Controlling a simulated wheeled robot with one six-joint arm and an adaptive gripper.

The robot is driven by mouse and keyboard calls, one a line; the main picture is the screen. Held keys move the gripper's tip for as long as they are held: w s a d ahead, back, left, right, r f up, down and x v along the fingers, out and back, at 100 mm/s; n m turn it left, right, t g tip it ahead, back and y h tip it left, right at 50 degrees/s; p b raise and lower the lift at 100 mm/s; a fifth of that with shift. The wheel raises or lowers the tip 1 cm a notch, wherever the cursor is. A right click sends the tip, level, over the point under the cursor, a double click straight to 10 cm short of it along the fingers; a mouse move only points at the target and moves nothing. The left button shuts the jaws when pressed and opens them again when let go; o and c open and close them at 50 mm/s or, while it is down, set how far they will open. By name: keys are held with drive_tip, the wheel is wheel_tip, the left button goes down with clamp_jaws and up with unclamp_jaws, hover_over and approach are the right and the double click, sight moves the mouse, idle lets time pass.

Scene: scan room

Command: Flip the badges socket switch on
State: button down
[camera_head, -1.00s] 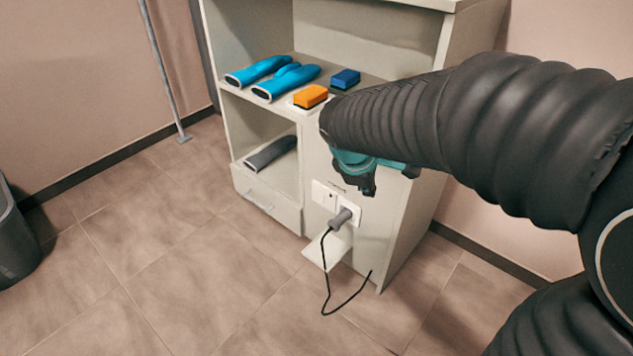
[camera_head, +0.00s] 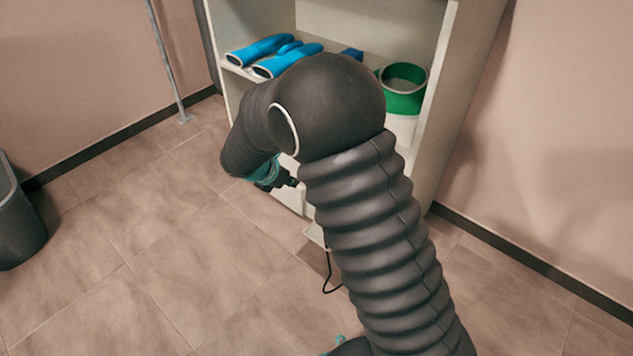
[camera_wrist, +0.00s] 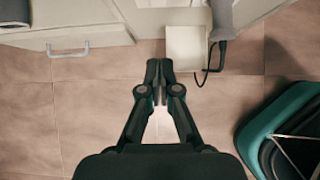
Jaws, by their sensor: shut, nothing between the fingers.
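The socket panel and its switch on the cabinet's lower front are hidden behind my arm in the head view. In the wrist view, a grey plug (camera_wrist: 222,16) with its black cable shows at the top edge, beside a pale flap (camera_wrist: 186,46). The flap (camera_head: 315,236) and the hanging cable (camera_head: 328,272) also show in the head view. The switch cannot be made out in either view. My gripper (camera_head: 292,182) is in front of the cabinet. In the wrist view my gripper (camera_wrist: 159,66) is shut and empty, its tips appearing left of the flap.
A drawer handle (camera_wrist: 68,48) is left of my fingers. A dark bin (camera_head: 15,220) stands far left. The tiled floor (camera_head: 130,250) is open.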

drive_tip(key=w+d+r+b+x, duration=0.1)
drive_tip(key=x, duration=1.2)
drive_tip(key=shift+w+d+r+b, duration=0.3)
drive_tip(key=shift+w+r, duration=0.05)
drive_tip(key=shift+r, duration=0.1)
drive_tip(key=shift+a, duration=0.1)
